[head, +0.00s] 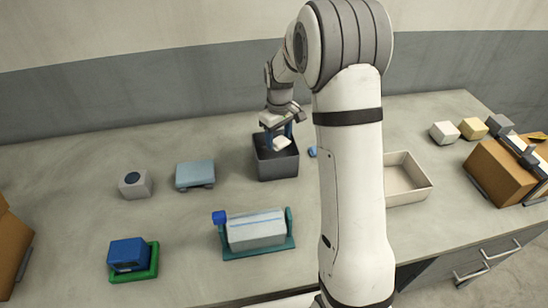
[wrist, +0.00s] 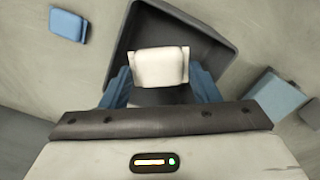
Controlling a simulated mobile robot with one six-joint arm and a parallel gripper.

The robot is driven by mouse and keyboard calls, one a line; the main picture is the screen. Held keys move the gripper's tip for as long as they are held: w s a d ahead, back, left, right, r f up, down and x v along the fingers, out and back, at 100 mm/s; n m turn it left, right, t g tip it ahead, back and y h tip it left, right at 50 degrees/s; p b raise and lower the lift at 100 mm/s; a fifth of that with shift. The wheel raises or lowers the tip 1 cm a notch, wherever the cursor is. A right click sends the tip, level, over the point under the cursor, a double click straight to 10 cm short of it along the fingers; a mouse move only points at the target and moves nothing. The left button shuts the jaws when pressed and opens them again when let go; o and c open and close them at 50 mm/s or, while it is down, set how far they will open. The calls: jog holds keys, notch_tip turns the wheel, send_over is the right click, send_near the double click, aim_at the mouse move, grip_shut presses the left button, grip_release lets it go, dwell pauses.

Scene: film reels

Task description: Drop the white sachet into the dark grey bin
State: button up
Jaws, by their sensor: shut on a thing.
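The white sachet (wrist: 159,67) is held between the blue fingers of my gripper (wrist: 160,82) in the wrist view. In the head view the sachet (head: 281,143) shows between the fingertips of my gripper (head: 280,138), over the dark grey bin. The dark grey bin (head: 277,168) is an open box on the counter. In the wrist view the bin's rim (wrist: 120,42) surrounds the sachet on several sides. I cannot tell whether the sachet is above the rim or just inside it. Part of the bin's inside is hidden by my gripper.
A cream tray (head: 408,193) stands right of my arm. A light blue scale-like block (head: 195,174) and a grey box with a dark round top (head: 134,184) stand left of the bin. A teal-framed device (head: 256,232) stands in front. A small blue item (head: 312,152) lies beside the bin.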

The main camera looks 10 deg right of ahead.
jog(key=shift+f, duration=0.1)
jog(key=o, duration=1)
jog(key=shift+o, duration=0.2)
notch_tip(320, 180, up, 8)
jog(key=shift+f+b, duration=0.2)
jog(key=shift+b, duration=0.2)
jog(key=shift+r, duration=0.1)
jog(key=shift+s+r, duration=0.2)
jog(key=s+r+m+t, duration=0.1)
jog(key=s+r+m, duration=0.35)
jog(key=s, duration=0.85)
jog(key=s+m+t, duration=0.1)
jog(key=s+t, duration=0.1)
jog(key=s, duration=1.3)
jog(key=shift+s+m, duration=0.35)
jog(key=shift+s, duration=0.05)
